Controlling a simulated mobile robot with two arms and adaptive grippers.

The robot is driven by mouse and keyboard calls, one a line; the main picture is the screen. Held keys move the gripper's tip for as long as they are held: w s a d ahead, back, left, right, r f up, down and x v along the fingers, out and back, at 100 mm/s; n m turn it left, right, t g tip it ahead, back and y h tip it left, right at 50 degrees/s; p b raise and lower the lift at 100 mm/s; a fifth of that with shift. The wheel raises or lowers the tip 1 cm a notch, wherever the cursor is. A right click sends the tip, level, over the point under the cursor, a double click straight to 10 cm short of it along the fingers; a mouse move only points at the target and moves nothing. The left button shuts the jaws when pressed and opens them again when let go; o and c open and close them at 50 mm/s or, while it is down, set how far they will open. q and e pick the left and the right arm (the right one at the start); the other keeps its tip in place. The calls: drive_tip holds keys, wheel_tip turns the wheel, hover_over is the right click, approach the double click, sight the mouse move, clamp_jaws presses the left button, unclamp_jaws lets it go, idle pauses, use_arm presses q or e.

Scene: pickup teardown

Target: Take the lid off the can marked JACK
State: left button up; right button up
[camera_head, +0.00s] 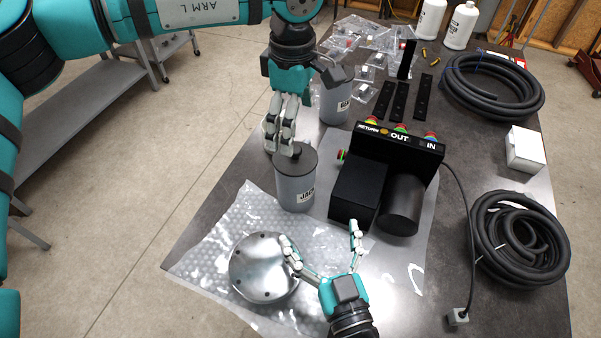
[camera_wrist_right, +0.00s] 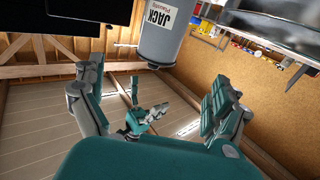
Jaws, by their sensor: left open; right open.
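The can marked JACK (camera_head: 295,190) is a grey cylinder standing upright on the table's bubble wrap. Its grey lid (camera_head: 306,161) sits on top, with a small dark knob in the middle. My left gripper (camera_head: 283,150) is open and comes down from above, its fingertips at the lid's far edge beside the knob; I cannot tell whether they touch it. My right gripper (camera_head: 321,236) is open and empty, low in front of the can, between the metal disc and the black device. In the right wrist view the can (camera_wrist_right: 162,45) shows beyond the open fingers (camera_wrist_right: 155,90).
A round metal disc (camera_head: 263,268) lies on the bubble wrap (camera_head: 212,240). A black device with OUT and IN labels (camera_head: 396,155) stands right of the can. Another grey can (camera_head: 335,106) is behind. Coiled black hoses (camera_head: 490,88) and a white box (camera_head: 525,150) lie at the right.

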sight(296, 170)
use_arm(q)
drive_tip(key=shift+w, duration=0.15)
use_arm(e)
drive_tip(key=x, duration=1.6)
drive_tip(key=shift+d+f, duration=0.1)
